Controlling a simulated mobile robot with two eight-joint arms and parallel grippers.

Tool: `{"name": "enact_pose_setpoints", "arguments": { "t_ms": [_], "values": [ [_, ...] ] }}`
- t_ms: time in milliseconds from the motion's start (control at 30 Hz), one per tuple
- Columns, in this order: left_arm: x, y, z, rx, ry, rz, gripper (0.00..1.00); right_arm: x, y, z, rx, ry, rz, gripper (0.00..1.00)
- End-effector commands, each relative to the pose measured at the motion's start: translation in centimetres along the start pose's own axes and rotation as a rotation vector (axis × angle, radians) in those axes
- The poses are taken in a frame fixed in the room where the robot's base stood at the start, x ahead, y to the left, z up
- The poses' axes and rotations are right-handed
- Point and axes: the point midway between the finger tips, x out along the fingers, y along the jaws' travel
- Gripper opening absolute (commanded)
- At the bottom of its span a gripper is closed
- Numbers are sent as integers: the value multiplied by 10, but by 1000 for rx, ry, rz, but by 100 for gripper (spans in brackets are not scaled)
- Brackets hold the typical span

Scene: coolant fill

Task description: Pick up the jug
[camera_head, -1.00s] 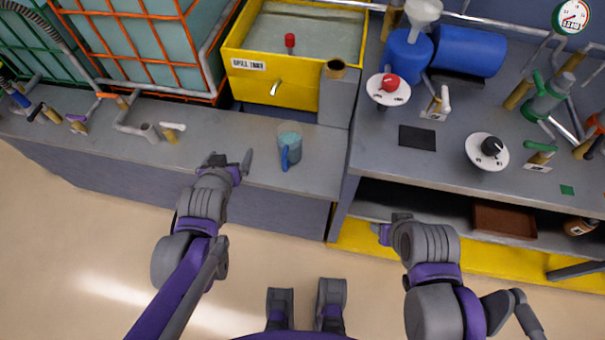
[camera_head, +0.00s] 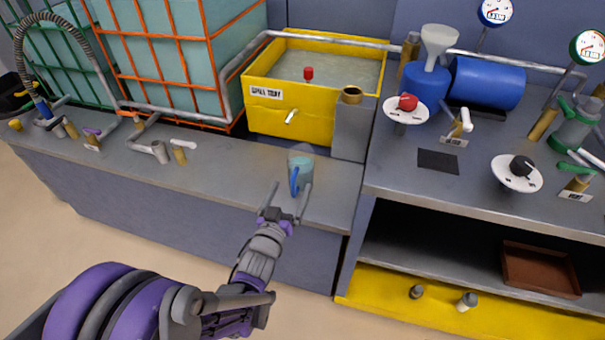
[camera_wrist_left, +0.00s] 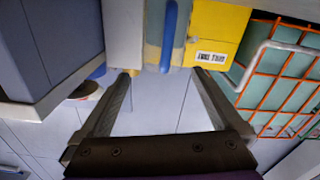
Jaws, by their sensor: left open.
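The jug (camera_head: 302,170) is a translucent teal vessel with a blue handle. It stands upright on the grey bench, near its front edge. My left gripper (camera_head: 290,189) is open at the bench edge, with its fingers spread just in front of the jug, on the handle side. In the left wrist view the blue handle of the jug (camera_wrist_left: 169,35) shows beyond the open fingertips (camera_wrist_left: 162,75), roughly centred between them. Nothing is held there. I cannot tell whether a finger touches the jug. My right gripper is out of view.
Behind the jug are the yellow spill tray (camera_head: 262,115) and a grey post (camera_head: 352,130). A caged tank (camera_head: 175,50) stands back left. Bench valves (camera_head: 179,150) are left of the jug. A blue container (camera_head: 425,93) and dials stand on the higher right bench.

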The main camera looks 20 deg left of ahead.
Motion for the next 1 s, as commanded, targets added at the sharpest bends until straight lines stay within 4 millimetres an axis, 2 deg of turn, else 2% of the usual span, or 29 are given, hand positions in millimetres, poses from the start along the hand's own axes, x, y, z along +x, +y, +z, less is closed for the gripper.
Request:
{"name": "enact_pose_setpoints", "arguments": {
  "t_ms": [233, 500, 800, 867, 1000],
  "values": [
    [21, -2, -1, 1, -1, -1, 100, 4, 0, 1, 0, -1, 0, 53],
    [59, -6, -3, 1, -2, 0, 100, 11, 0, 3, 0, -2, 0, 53],
    [64, -6, -4, 1, -2, 0, 100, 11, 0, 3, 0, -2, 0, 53],
    [64, -6, -4, 1, -2, 0, 91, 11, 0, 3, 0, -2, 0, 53],
    [64, -6, -4, 1, -2, 0, 66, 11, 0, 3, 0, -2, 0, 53]
  ]
}}
